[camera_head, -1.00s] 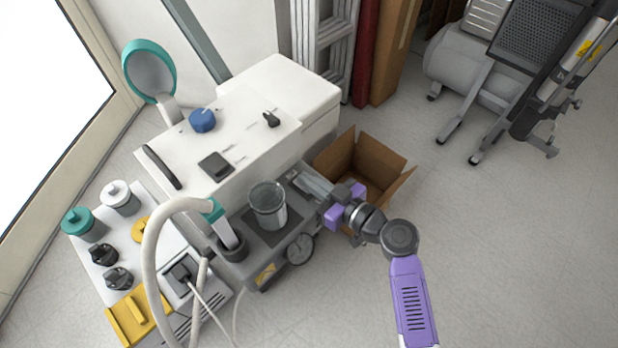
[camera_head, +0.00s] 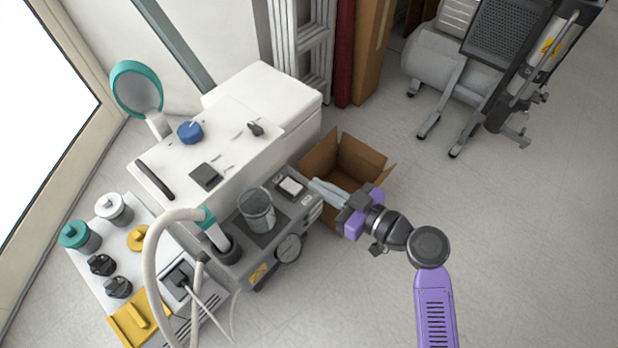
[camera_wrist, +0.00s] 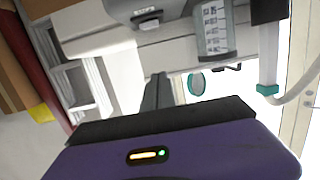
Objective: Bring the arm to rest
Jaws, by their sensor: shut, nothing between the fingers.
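My gripper (camera_head: 327,190) is at the end of my purple and grey arm, right of the grey compressor unit (camera_head: 290,249) in the head view. Its fingers are closed together with nothing between them and point left toward the unit's top edge. It is above the open cardboard box (camera_head: 318,157), partly covering it. In the wrist view the closed dark fingers (camera_wrist: 157,88) reach up from the purple gripper body, toward the white cabinet.
A white cabinet (camera_head: 262,92) is behind. A tray (camera_head: 92,267) with several caps is at left.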

